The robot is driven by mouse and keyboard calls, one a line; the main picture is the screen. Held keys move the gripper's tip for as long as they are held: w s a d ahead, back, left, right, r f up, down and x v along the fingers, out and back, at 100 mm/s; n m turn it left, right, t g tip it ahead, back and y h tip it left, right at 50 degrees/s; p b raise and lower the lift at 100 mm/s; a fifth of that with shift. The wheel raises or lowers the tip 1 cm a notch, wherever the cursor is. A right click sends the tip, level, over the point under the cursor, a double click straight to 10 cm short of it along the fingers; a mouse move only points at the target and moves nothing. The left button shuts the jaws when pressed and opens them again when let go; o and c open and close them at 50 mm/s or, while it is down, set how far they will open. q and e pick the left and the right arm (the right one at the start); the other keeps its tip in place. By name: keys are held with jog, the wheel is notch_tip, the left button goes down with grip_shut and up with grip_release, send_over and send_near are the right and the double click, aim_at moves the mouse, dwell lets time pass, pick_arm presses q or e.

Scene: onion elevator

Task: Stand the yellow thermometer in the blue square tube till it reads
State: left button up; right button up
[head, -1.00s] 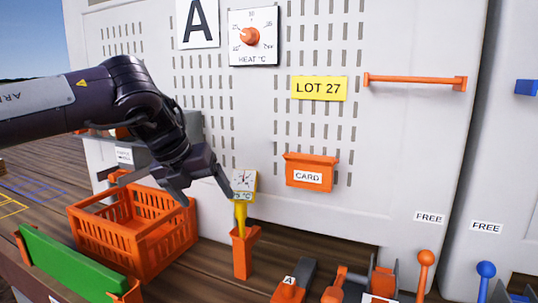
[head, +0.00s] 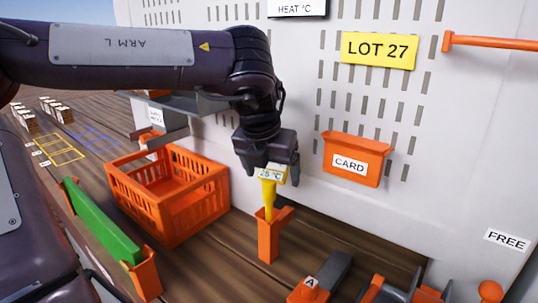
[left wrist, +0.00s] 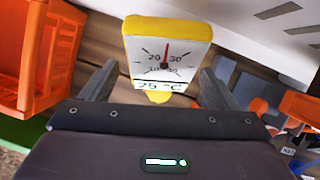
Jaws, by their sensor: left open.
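The yellow thermometer (head: 269,190) stands upright in an orange square holder (head: 267,240) on the wooden floor. Its white dial, with a red needle and "25 °C" beneath, faces the camera in the left wrist view (left wrist: 165,52). My left gripper (head: 267,168) is over the thermometer's head and hides much of the dial in the head view. In the left wrist view its fingers (left wrist: 158,76) are open, one on each side of the thermometer, with visible gaps. I see no blue square tube. My right gripper is not in view.
An orange crate (head: 190,215) stands left of the holder, with a green panel (head: 100,222) in front of it. An orange card box (head: 355,160) hangs on the wall behind. Orange-handled fittings (head: 310,290) lie at the lower right.

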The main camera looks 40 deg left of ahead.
pick_arm(q)
jog(key=shift+w+f, duration=0.2)
jog(key=shift+f, duration=0.45)
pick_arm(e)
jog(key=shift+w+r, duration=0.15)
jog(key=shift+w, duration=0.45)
pick_arm(q)
jog(key=c, duration=1.1)
jog(key=shift+r+p, duration=6.95)
jog(key=shift+r, duration=0.9)
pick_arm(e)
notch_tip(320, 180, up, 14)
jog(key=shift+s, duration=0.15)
pick_arm(q)
jog(key=shift+a+f, duration=0.1)
jog(key=shift+f, duration=0.05)
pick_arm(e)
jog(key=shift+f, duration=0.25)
